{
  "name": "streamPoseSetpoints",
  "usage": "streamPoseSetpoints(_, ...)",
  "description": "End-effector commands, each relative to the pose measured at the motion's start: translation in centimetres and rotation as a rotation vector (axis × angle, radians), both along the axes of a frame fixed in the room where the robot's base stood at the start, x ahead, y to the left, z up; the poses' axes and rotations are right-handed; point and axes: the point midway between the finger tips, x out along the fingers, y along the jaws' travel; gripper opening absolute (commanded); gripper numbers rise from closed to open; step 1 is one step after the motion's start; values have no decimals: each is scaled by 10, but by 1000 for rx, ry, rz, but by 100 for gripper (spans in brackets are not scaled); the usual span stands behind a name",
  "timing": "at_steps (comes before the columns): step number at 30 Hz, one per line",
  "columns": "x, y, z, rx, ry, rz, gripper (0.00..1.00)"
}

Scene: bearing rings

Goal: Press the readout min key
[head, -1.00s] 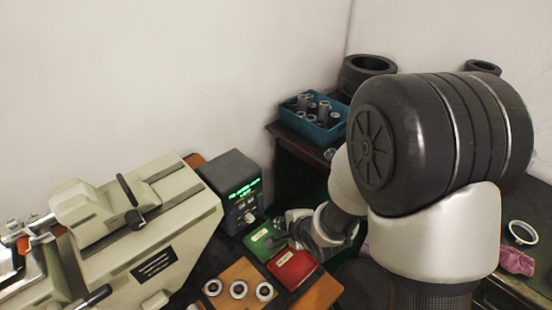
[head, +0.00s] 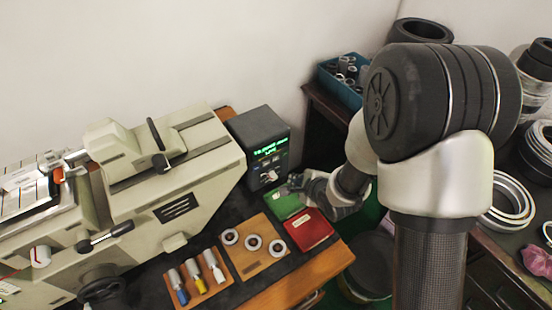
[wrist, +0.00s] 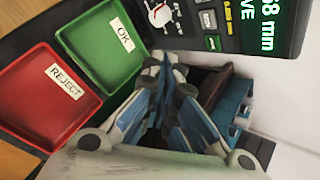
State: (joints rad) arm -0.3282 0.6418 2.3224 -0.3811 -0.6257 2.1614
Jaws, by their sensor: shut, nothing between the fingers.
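The readout (head: 258,137) is a dark box with green lit text, standing behind the small trays in the head view. Its face (wrist: 262,38) fills the top right of the wrist view, with part of the display, a pale round knob or dial and a few small keys (wrist: 213,43). The key labels are too small to read, so I cannot tell which is min. My gripper (head: 286,190) is shut and empty, just in front and to the right of the readout. In the wrist view its fingertips (wrist: 170,72) lie below the keys, apparently apart from them.
A green OK tray (wrist: 105,45) and a red REJECT tray (wrist: 45,95) lie beside my gripper. A wooden board with rings (head: 265,262) is in front. The large beige machine (head: 180,170) stands left. A blue bin (head: 343,88) stands behind.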

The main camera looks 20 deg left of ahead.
Motion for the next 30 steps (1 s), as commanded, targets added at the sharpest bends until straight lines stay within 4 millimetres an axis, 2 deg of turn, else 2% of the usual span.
streamPoseSetpoints(6, 21, 25, 0, 0, 0, 1, 0)
streamPoseSetpoints(12, 35, 39, 0, -1, 2, 1, 0)
streamPoseSetpoints(30, 40, 45, 0, 0, 1, -1, 0)
